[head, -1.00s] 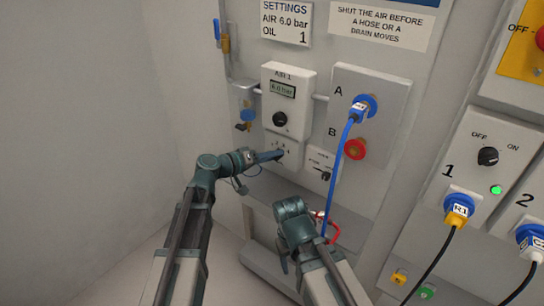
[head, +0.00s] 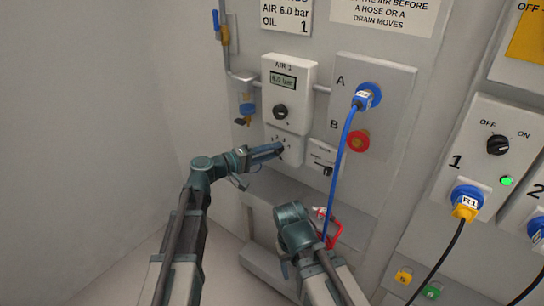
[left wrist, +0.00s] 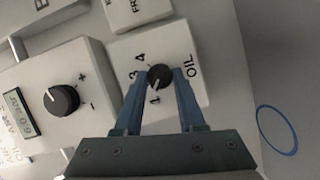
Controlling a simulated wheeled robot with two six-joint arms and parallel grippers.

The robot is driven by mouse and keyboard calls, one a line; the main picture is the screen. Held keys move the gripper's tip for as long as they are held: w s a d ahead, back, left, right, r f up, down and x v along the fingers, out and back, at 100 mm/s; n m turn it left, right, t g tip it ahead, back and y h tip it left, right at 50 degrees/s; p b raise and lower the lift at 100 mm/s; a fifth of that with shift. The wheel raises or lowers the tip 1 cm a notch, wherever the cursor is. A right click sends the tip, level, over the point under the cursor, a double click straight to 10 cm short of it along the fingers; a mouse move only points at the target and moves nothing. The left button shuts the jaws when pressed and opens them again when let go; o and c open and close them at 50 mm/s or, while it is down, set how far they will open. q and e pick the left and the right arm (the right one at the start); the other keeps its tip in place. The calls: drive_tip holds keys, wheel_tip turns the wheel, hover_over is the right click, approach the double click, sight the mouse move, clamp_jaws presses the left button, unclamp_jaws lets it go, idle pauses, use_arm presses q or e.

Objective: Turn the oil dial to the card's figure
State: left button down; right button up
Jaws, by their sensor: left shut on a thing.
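The oil dial (left wrist: 160,77) is a small black knob on a white plate marked OIL, with figures 1, 3 and 4 readable in the left wrist view. Its white mark points down-left, toward the 1. My left gripper (left wrist: 162,82) is shut on the knob, one blue finger on each side. In the head view the left gripper (head: 280,149) reaches the plate (head: 293,152) and mostly hides the dial. The settings card (head: 287,14) reads AIR 6.0 bar, OIL 1. My right arm is at the lower middle; its fingers cannot be made out.
Above the oil plate is the air unit (head: 289,93) with its display and black knob. A red-handled item (head: 332,231) is beside my right arm. Free space lies left.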

use_arm(q)
drive_tip(key=shift+f+n+t+h+b, duration=0.2)
drive_tip(key=shift+n+t+h+b, duration=0.15)
drive_tip(key=shift+n+b, duration=0.55)
drive_tip(key=shift+n, duration=0.3)
drive_tip(key=c, duration=0.5)
unclamp_jaws()
drive_tip(key=shift+a+r, duration=0.1)
drive_tip(key=v, duration=1.3)
drive_tip(key=shift+a, duration=0.35)
drive_tip(key=shift+s, duration=0.1)
